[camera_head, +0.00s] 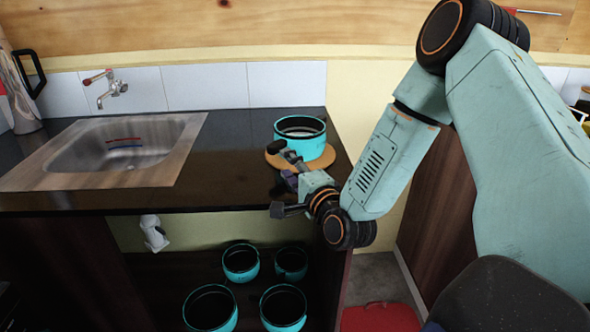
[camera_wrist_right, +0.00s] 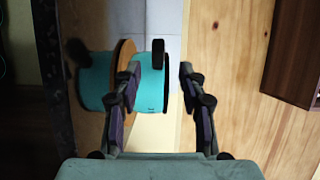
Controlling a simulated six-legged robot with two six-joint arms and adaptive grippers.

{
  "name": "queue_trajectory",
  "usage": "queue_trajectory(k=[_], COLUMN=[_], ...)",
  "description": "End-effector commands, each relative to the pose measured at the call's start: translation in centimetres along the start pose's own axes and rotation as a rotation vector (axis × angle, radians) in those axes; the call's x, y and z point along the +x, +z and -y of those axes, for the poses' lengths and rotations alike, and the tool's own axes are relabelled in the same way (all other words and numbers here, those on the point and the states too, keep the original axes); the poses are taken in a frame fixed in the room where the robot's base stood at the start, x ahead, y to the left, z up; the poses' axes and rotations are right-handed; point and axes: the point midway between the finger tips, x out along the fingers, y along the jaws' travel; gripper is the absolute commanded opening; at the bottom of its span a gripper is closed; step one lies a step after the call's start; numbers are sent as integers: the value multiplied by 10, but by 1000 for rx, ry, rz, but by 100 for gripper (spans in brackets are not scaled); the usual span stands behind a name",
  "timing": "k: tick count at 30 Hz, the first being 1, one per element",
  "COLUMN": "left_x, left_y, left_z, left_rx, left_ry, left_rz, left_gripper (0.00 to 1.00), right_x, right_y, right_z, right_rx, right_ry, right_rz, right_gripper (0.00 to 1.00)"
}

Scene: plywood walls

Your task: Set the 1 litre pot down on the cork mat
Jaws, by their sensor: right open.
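A turquoise pot (camera_head: 300,147) with a black rim stands upright on the round cork mat (camera_head: 324,161) at the right end of the dark counter. In the right wrist view, turned sideways, the pot (camera_wrist_right: 151,92) touches the mat (camera_wrist_right: 124,60), and a dark handle shows on its side. My right gripper (camera_head: 280,181) is at the near side of the pot, by the counter's front edge. In the right wrist view its fingers (camera_wrist_right: 160,80) are spread apart, with the pot beyond and between them. My left gripper is not in view.
Several similar pots (camera_head: 240,262) stand on the shelf below. A white object (camera_head: 154,233) is under the counter edge. The counter between sink and mat is clear.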

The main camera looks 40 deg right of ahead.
Motion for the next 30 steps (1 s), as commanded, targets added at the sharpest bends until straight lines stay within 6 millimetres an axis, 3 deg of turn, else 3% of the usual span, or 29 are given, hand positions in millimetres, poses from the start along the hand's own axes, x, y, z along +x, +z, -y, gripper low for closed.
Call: queue_trajectory(k=[7, 30], left_x=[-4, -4], left_y=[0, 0], left_z=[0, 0], left_rx=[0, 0], left_ry=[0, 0], left_rz=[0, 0], left_gripper=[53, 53], right_x=[-25, -28], right_y=[0, 0], right_z=[0, 0], right_rx=[1, -1], right_ry=[1, 0], right_rz=[-1, 0], right_gripper=[41, 41])
